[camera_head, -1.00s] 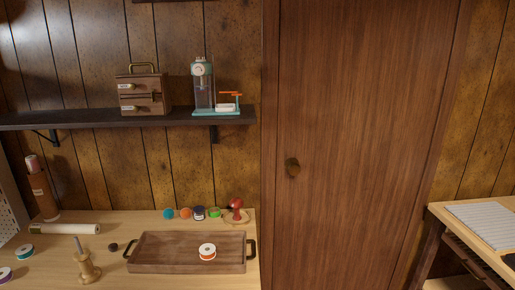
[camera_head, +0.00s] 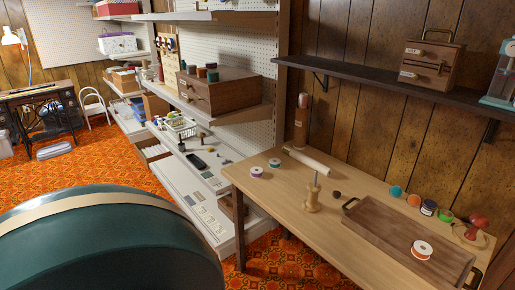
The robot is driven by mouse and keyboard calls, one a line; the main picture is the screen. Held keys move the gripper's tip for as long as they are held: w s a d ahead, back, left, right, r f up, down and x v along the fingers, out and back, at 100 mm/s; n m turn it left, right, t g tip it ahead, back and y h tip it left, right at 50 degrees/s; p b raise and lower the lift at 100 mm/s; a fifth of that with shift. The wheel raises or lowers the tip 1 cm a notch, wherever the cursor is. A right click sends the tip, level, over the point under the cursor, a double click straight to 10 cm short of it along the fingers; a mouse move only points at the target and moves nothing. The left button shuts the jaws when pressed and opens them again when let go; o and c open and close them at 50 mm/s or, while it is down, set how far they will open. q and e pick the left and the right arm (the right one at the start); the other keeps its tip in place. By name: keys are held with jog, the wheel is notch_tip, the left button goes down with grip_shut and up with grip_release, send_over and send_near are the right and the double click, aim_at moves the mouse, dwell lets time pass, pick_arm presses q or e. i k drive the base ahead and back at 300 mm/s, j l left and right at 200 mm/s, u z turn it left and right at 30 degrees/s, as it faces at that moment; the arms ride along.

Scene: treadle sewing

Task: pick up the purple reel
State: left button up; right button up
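The purple reel (camera_head: 256,172) stands on the wooden table (camera_head: 293,215) near its far left end. It is small, with a white top. A similar teal reel (camera_head: 274,162) stands just behind it to the right. Neither of my grippers is in view, so no gripper is seen near the reel.
Shelving (camera_head: 225,120) stands behind the table's left end. Patterned carpet (camera_head: 120,170) is open at left.

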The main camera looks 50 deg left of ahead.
aim_at(256, 172)
jog(key=u, duration=1.7)
jog(key=i+j+z, duration=0.15)
jog(key=j+z, duration=0.2)
jog(key=j, duration=0.3)
jog(key=j+z, duration=0.35)
jog(key=j, duration=0.25)
jog(key=i+j+z, duration=0.15)
jog(key=i, duration=0.35)
jog(key=i+j+z, duration=0.15)
jog(key=i, duration=0.3)
